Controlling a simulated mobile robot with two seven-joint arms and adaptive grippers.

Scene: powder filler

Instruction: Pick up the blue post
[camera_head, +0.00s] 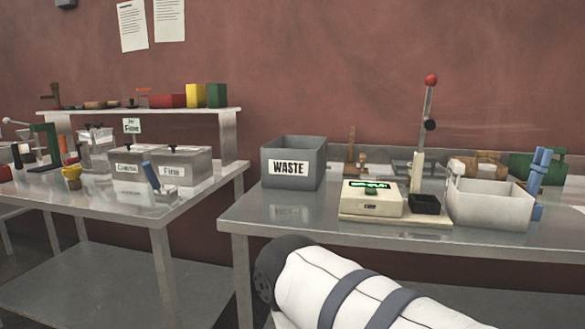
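A blue upright post (540,170) stands at the right end of the right table, beside the right side of a white open bin (490,204). Its lower part is partly hidden by the bin. A smaller blue piece (151,176) leans at a tilt in front of the lidded boxes on the left table; I cannot tell exactly what it is. Neither of my grippers is in view. A white link of my own arm with dark bands crosses the bottom centre, in front of the right table and apart from the blue post.
The right table (290,213) also holds a grey WASTE box (293,163), a scale (372,198) with a green display, a small black tray (426,204) and a tall red-knobbed lever (428,100). A gap separates it from the left table (120,207).

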